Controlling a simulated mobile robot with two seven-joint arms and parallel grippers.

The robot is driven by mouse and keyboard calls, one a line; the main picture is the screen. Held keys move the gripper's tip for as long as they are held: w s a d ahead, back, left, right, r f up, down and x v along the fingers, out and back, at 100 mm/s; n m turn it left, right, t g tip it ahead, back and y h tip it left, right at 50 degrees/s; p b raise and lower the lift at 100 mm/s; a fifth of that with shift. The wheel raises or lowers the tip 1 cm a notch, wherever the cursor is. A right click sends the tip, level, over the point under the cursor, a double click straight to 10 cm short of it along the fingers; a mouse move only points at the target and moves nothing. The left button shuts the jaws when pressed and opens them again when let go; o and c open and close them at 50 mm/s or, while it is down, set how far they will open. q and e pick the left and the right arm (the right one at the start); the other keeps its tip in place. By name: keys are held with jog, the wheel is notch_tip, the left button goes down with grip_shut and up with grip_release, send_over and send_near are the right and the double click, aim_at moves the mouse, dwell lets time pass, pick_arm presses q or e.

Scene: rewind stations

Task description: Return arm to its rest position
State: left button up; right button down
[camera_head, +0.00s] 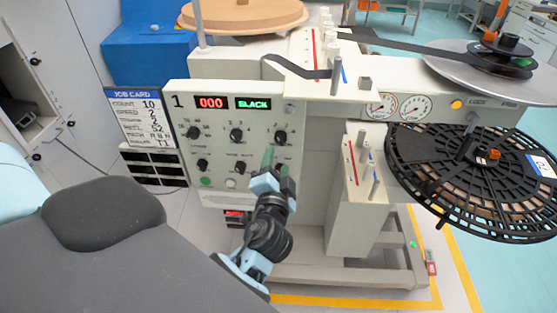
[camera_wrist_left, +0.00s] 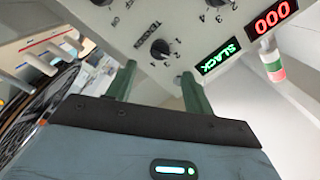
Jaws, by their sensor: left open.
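My left gripper (camera_head: 275,160), with two green fingers, is in front of the lower right part of the station's control panel (camera_head: 215,145). Its fingers are apart and nothing shows between them. In the left wrist view the open fingers (camera_wrist_left: 158,84) point up at the panel, with the black TENSION knob (camera_wrist_left: 160,48) beyond the gap between them; whether they touch the panel cannot be told. In the head view a black knob (camera_head: 280,138) sits just above the fingertips. The red display (camera_head: 211,103) reads 000 and the green display (camera_head: 253,104) reads SLACK. My right gripper is out of view.
A job card (camera_head: 140,115) hangs left of the panel. A black reel (camera_head: 480,190) and a grey platter (camera_head: 450,75) stand at the right. A post block (camera_head: 352,205) is right of my gripper.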

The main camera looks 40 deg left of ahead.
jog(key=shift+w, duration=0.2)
pick_arm(q)
jog(key=s+d+f+g+h+p, duration=0.1)
jog(key=s+d+f+h, duration=0.25)
jog(key=s+f, duration=0.35)
jog(key=s+d+f+g+h+p, duration=0.15)
jog(key=s+f+h, duration=0.25)
jog(key=f, duration=0.5)
jog(key=s+d+f+n+g+h, duration=0.1)
jog(key=s+f, duration=0.3)
jog(key=s, duration=0.6)
jog(key=s+d+f+n+g+h+p, duration=0.1)
jog(key=s+d+f+n+g+h, duration=0.1)
jog(key=s, duration=0.8)
notch_tip(320, 180, down, 2)
jog(key=shift+d+f+g+h, duration=0.2)
jog(key=shift+d+g+h, duration=0.3)
jog(key=shift+d, duration=0.75)
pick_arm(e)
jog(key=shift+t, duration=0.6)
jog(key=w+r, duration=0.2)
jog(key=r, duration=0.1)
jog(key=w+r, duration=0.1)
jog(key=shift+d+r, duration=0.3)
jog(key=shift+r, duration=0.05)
